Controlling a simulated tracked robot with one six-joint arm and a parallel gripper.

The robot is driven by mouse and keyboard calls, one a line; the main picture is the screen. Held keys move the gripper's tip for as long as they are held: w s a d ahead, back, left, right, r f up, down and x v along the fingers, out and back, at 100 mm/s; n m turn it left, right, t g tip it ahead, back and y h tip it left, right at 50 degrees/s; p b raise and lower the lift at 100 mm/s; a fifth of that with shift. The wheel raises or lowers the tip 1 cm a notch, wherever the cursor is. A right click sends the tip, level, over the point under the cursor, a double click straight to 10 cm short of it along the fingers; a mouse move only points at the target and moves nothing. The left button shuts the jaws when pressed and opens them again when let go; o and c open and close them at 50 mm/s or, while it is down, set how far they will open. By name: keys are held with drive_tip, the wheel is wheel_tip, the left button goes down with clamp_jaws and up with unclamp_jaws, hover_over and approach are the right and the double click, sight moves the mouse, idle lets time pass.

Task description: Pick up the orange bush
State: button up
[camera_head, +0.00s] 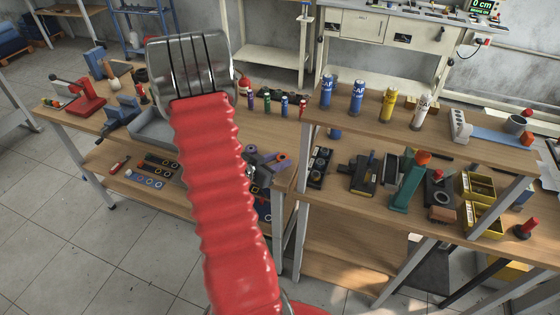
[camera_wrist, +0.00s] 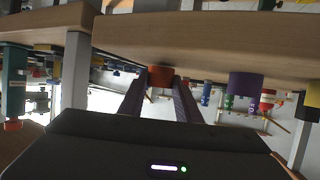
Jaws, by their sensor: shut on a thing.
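The orange bush (camera_wrist: 160,76) is a small orange-brown cylinder in the wrist view, which shows the scene upside down. My gripper (camera_wrist: 160,82) is shut on it, with one dark purplish finger on each side. The bush shows close against the edge of a wooden surface (camera_wrist: 200,35); I cannot tell whether it touches that surface. In the head view my red ribbed arm blocks much of the middle, and I cannot clearly make out the gripper or the bush there.
A purple bush (camera_wrist: 245,85) stands near the orange one, with a yellow piece (camera_wrist: 312,93) further along. A green post (camera_head: 407,185) and a yellow bin (camera_head: 480,218) stand on the right bench. Several spray cans, including a blue one (camera_head: 327,92), stand behind.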

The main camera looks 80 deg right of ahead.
sight(279, 160)
drive_tip(key=shift+r, duration=4.75)
